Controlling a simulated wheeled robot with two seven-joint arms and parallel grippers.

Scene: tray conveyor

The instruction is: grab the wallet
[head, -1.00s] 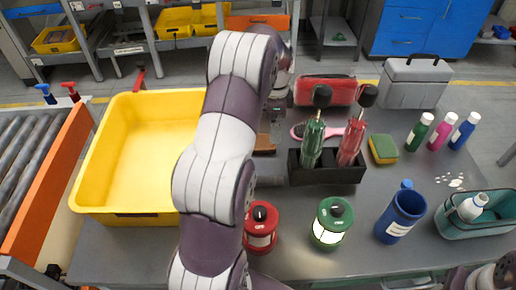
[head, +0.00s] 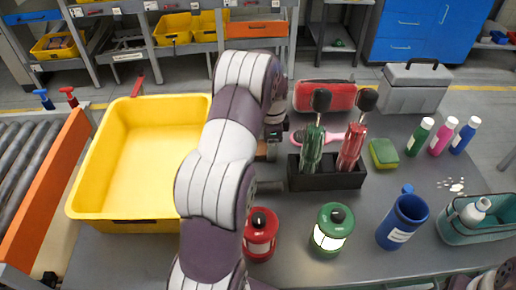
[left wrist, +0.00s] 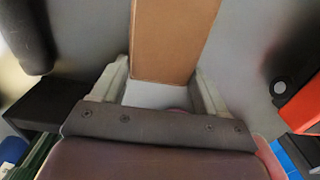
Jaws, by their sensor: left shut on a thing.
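The brown wallet (left wrist: 175,40) is a flat, tan-brown slab between the two fingers of my left gripper (left wrist: 160,72) in the left wrist view. The gripper is shut on it, and the wallet's far end runs out of the picture. In the head view my left arm crosses the middle of the table and hides most of the gripper (head: 274,133). Only a small brown part of the wallet (head: 262,152) shows there, left of the black holder. My right gripper is not in view; only a bit of my right arm shows at the bottom right corner.
A large empty yellow bin (head: 140,160) stands left of my arm, with a roller conveyor (head: 25,150) beyond it. A black holder (head: 325,178) with two screwdrivers, a pink brush (head: 305,137) and a red case (head: 325,95) are close right of the gripper. Red (head: 260,238) and green (head: 331,230) lanterns stand in front.

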